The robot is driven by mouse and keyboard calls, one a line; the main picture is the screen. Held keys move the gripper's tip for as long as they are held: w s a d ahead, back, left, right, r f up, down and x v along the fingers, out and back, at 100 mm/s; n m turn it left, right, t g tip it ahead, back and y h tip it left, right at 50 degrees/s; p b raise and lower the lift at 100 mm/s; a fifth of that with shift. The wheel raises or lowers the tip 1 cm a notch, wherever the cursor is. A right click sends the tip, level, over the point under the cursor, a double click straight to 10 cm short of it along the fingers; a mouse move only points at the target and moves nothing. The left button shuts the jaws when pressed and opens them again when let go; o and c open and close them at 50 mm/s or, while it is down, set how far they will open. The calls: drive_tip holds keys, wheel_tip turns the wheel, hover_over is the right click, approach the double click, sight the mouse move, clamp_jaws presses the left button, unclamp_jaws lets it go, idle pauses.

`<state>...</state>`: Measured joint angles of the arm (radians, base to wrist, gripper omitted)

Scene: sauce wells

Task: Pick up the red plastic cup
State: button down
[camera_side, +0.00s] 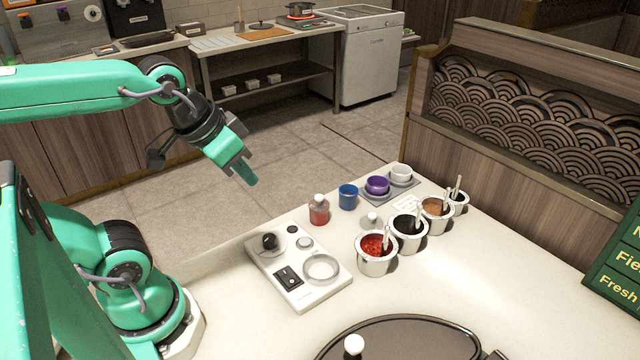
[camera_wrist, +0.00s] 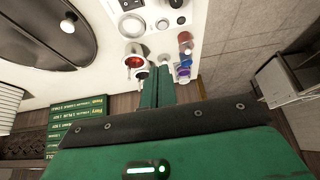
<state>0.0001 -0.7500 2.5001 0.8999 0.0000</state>
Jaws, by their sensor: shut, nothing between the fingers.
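A small red cup (camera_side: 319,212) stands on the pale counter in the side view, with a white rounded piece at its top. In the wrist view, what looks like the red cup (camera_wrist: 184,37) is small, beyond my fingertips and slightly right. My gripper (camera_side: 246,175) is in the air, above and to the left of the cup in the side view, pointing down and right. Its green fingers are together and empty, also in the wrist view (camera_wrist: 158,70). It is apart from the cup.
A blue cup (camera_side: 348,198) and a purple cup (camera_side: 377,186) stand behind the red one. Several sauce wells, one with red sauce (camera_side: 376,253), line the right. A white control panel (camera_side: 298,262) lies in front. A dark round lid (camera_side: 400,340) is nearest.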

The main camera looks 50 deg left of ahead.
drive_tip(key=c, duration=0.7)
unclamp_jaws()
drive_tip(key=shift+o, duration=0.2)
drive_tip(key=w+a+f+g, duration=0.2)
drive_tip(key=w+f, duration=0.2)
drive_tip(key=w, duration=0.2)
drive_tip(key=w+a+f+g, duration=0.1)
drive_tip(key=w+a+f, duration=0.1)
drive_tip(key=w+f, duration=0.3)
drive_tip(key=w+a+f+g, duration=0.2)
drive_tip(key=w+f, duration=0.3)
drive_tip(key=w, duration=0.4)
drive_tip(key=shift+w+a+g, duration=0.25)
drive_tip(key=shift+a+g, duration=0.05)
drive_tip(key=shift+a, duration=0.25)
drive_tip(key=shift+w+a+f, duration=0.1)
drive_tip(key=shift+w+f, duration=0.1)
drive_tip(key=shift+f, duration=0.2)
drive_tip(key=shift+f, duration=0.1)
